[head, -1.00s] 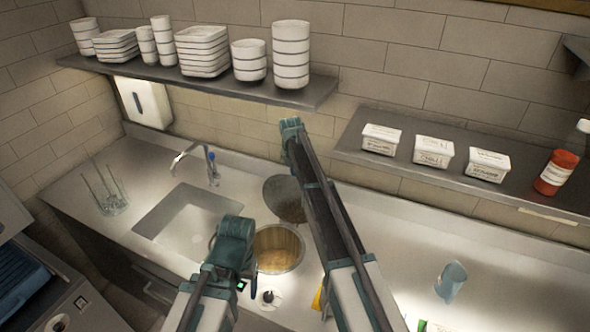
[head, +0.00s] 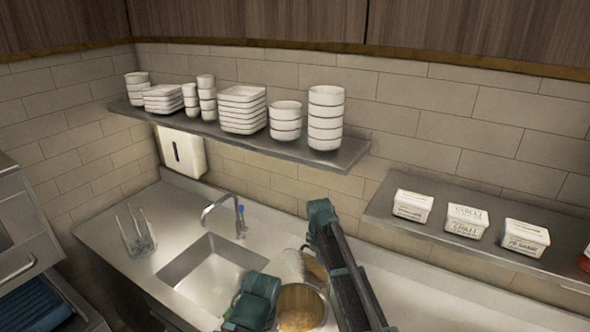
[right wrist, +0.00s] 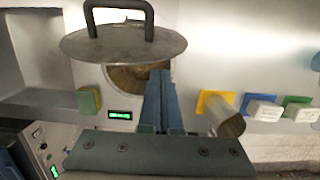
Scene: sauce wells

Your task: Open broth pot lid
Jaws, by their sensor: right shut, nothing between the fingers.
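The broth pot (head: 302,308) is a round well in the counter, with brownish broth in view. Its round grey lid (head: 293,263) is off the opening, behind it and partly hidden by my right arm. In the right wrist view, the lid (right wrist: 122,45) has a dark arched handle (right wrist: 119,14) and overlaps part of the pot opening (right wrist: 135,78). My right gripper (right wrist: 160,82) is shut and empty, in front of the lid and opening; I see no contact with the handle. My left gripper (head: 255,295) is left of the pot, its fingers not clear.
A sink (head: 212,270) with a tap (head: 222,208) lies left of the pot. A shelf of white bowls (head: 325,118) hangs above, and a lower shelf at right holds labelled tubs (head: 466,221).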

